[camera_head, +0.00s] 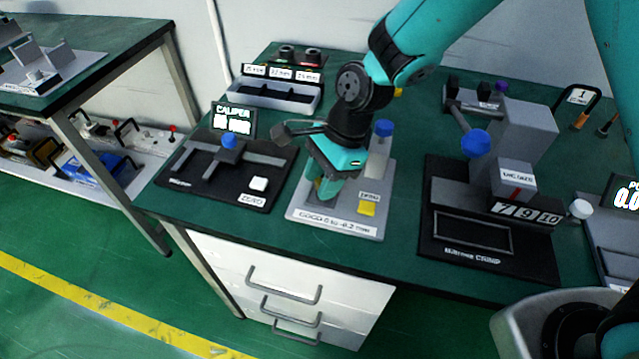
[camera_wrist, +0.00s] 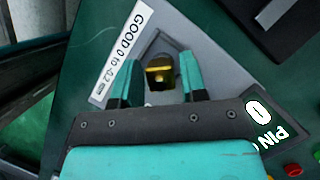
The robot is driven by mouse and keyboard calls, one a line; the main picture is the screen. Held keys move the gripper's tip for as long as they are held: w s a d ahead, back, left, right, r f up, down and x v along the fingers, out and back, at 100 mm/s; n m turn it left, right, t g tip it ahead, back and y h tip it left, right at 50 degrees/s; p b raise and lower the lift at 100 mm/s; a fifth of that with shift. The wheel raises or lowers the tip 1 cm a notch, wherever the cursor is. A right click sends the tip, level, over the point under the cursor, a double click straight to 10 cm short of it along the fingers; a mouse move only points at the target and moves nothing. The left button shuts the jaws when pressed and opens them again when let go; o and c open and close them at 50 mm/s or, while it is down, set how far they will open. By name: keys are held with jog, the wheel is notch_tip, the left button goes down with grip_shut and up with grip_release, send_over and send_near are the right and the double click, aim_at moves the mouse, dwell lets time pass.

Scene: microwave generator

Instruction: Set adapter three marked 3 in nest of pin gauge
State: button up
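The pin gauge (camera_head: 377,228) is a light grey plate on the green bench, with a label reading "GOOD 0 to -0.2 mm". My gripper (camera_head: 326,190) points down over its front left part. In the wrist view my gripper (camera_wrist: 160,82) has its two teal fingers apart. A small dark adapter with yellow metal parts (camera_wrist: 160,72) is between them, with narrow gaps seen at its sides. It lies over the dark diamond-shaped nest (camera_wrist: 153,45); how deep it sits cannot be told. Its number is not readable.
The caliper station (camera_head: 205,185) is left of the gauge, and the crimp station (camera_head: 490,235) with a tall grey block is right. A labelled rack (camera_head: 275,95) stands behind. A yellow button (camera_head: 367,208) and blue knob (camera_head: 384,128) are close to my gripper.

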jog(key=v, duration=1)
jog(key=s+d+r+n+t, duration=0.1)
jog(key=s+d+r+n, duration=0.3)
jog(key=s+n, duration=0.5)
jog(key=s+d+r+n, duration=0.4)
jog(key=s+n, duration=0.4)
jog(key=n, duration=0.3)
jog(key=shift+s+r+t, duration=0.4)
jog(key=shift+r, duration=0.35)
